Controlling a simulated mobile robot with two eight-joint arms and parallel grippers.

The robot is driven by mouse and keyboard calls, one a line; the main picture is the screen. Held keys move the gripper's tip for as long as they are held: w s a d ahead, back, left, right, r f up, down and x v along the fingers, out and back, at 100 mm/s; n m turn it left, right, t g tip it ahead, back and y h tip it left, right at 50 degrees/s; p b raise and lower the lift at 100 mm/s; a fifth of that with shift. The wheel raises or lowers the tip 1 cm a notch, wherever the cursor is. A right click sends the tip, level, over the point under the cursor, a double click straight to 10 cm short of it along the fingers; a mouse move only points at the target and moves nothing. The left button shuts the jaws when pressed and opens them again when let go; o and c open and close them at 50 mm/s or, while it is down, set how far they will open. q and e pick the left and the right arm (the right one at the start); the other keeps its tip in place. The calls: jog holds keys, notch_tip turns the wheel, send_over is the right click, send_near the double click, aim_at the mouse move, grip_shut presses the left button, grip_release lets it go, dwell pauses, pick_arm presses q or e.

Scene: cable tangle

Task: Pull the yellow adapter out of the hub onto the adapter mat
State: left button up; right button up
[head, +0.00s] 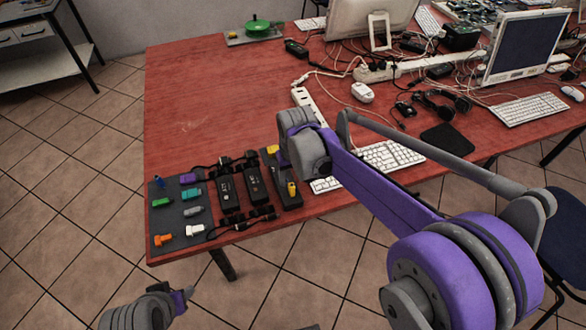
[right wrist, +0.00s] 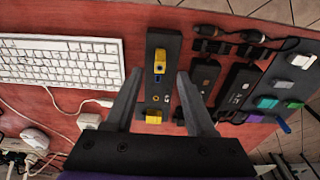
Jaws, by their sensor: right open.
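The black hub (head: 283,178) lies near the table's front edge, left of the keyboard. A yellow adapter (head: 291,189) sits on its near half; it also shows in the right wrist view (right wrist: 159,62). Another yellow piece (head: 272,149) is at the hub's far end. The dark mat (head: 172,214) at the table's left corner holds several coloured adapters. My right gripper (right wrist: 160,73) is open above the hub, one finger on each side of it in the wrist view, gripping nothing. Its fingers are hidden in the head view. Part of my left gripper (head: 180,300) shows at the bottom left, off the table.
Black power bricks (head: 227,188) with cables lie between mat and hub. A white keyboard (head: 385,157) and a white power strip (head: 308,103) lie close to the hub. A tray with a green object (head: 257,25) is at the back. The table's left middle is clear.

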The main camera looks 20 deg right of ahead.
aim_at(292, 185)
jog(key=f, duration=0.5)
jog(key=shift+w, duration=0.3)
grip_shut()
dwell(0.5)
